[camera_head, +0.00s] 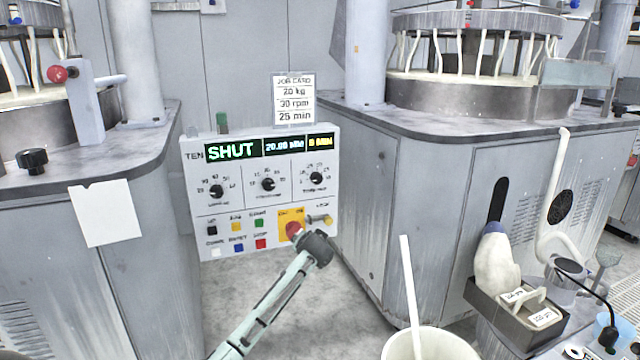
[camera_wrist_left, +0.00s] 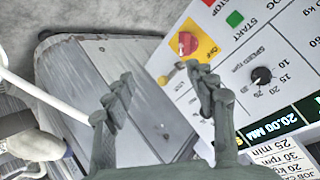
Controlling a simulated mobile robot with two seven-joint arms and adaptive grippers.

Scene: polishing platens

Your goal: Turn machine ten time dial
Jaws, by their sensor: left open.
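In the left wrist view, the nearest dial (camera_wrist_left: 261,76) appears labelled SPEED RPM. My left gripper (camera_head: 317,246) is in front of the panel's lower right, below the dials, partly hiding the red switch (camera_head: 292,230). Its fingers (camera_wrist_left: 160,74) are open and empty.
A job card (camera_head: 293,99) above the panel reads 20 kg, 30 rpm, 25 min. Grey machine cabinets stand to the left (camera_head: 60,240) and right (camera_head: 390,200). A white bucket (camera_head: 430,345) with a stick stands at the bottom. A bottle (camera_head: 495,255) is in a tray at right.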

